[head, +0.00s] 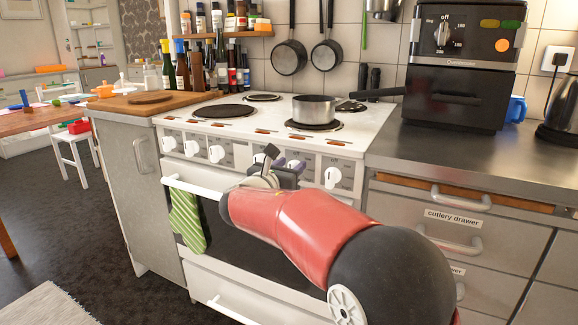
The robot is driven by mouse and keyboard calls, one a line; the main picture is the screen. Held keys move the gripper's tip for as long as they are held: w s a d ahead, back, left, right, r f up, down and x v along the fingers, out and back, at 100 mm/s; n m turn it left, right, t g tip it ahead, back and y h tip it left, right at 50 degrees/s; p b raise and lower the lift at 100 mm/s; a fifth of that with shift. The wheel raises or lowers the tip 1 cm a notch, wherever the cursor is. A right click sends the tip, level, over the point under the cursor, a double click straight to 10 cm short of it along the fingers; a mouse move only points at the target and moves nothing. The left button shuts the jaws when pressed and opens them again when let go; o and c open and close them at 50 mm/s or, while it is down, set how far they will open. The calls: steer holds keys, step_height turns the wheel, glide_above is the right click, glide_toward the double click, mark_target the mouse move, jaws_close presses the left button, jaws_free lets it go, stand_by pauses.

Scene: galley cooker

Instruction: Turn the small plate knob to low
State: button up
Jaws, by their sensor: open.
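The white cooker (210,177) has a row of white knobs along its front panel. Three stand in clear view at the left: a far-left knob (168,143), a second knob (191,148) and a third knob (216,153). A right-hand knob (332,177) shows beyond my gripper. The knob labels are too small to read, so I cannot tell which is the small plate knob. My gripper (277,160) is open at the panel, between the third knob and the right-hand knob. It hides the panel there and any knob behind it. Contact cannot be judged.
A saucepan (314,109) stands on a front hot plate, its handle reaching right. A white oven rail (195,187) carries a green striped towel (187,220) below the knobs. A steel counter (440,150) with a black appliance (465,60) lies right.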

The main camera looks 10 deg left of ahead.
jaws_close()
